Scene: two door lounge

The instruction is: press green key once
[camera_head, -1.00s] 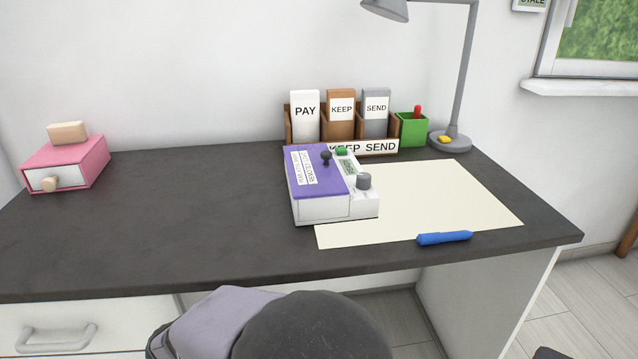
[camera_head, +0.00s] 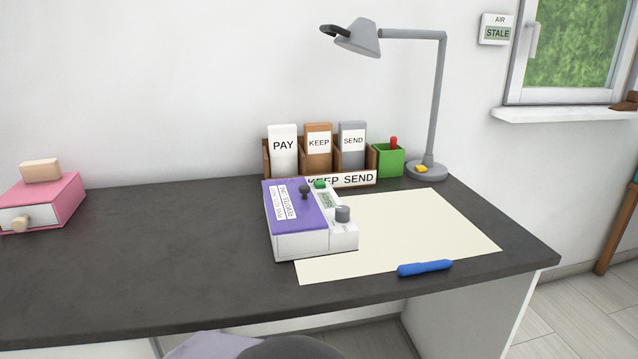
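The green key (camera_head: 320,184) is a small green button at the back of a white device (camera_head: 310,241) with a purple top (camera_head: 290,213). The device stands on the dark desk, partly over a cream sheet. Beside the key are a small grey display (camera_head: 326,200), a black knob (camera_head: 304,191) and a grey dial (camera_head: 342,213). My gripper is not in view, and nothing touches the key.
A file rack (camera_head: 358,180) with PAY, KEEP and SEND folders stands behind the device. A green cup (camera_head: 389,162) and a grey lamp (camera_head: 437,110) are to its right. A pink box (camera_head: 62,200) stands far left.

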